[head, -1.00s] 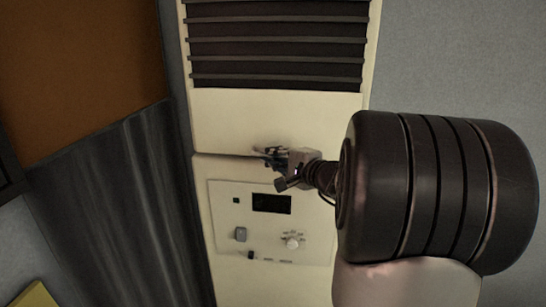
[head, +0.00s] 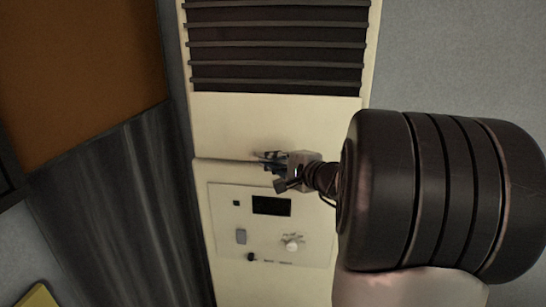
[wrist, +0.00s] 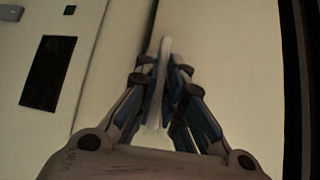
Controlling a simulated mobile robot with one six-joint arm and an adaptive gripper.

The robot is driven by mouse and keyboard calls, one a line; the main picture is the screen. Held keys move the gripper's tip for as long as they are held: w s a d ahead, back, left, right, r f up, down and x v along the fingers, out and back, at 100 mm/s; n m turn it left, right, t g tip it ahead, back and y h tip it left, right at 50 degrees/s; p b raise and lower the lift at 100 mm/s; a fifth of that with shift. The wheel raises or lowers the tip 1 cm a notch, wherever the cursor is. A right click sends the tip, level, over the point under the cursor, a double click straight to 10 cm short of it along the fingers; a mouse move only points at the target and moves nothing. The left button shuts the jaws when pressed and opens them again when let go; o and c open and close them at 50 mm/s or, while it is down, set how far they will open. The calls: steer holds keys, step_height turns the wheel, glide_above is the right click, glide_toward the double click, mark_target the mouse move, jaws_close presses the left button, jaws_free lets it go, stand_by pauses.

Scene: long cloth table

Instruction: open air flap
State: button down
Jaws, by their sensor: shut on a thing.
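A tall cream air unit (head: 214,284) stands upright in the head view. Its plain cream panel, which I take for the air flap (head: 225,120), lies between the dark louvers and a horizontal seam. My gripper (head: 270,160) is at this seam, near the middle of the unit, coming in from the right. In the wrist view my gripper (wrist: 162,75) is shut on a narrow pale strip (wrist: 164,50), which stands out between the fingers along the seam. Whether this strip is a handle or the flap's edge I cannot tell. The fingers hide part of it.
Dark louvers (head: 275,50) fill the unit's upper part. Below the seam is a control plate (head: 222,222) with a display (head: 271,206) and a knob (head: 291,243). A dark grey panel (head: 115,215) and an orange-brown surface (head: 80,70) lie to the left.

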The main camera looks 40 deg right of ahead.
steer(key=s+a+r+m+g+p, duration=0.2)
steer(key=s+a+r+p, duration=0.4)
steer(key=r, duration=0.4)
steer(key=shift+s+a+r+y, duration=0.4)
steer(key=shift+a, duration=0.5)
steer(key=c, duration=2.1)
jaws_free()
steer(key=o, duration=0.4)
steer(key=shift+w+d+f, duration=0.2)
steer(key=shift+d, duration=0.05)
steer(key=shift+a, duration=0.1)
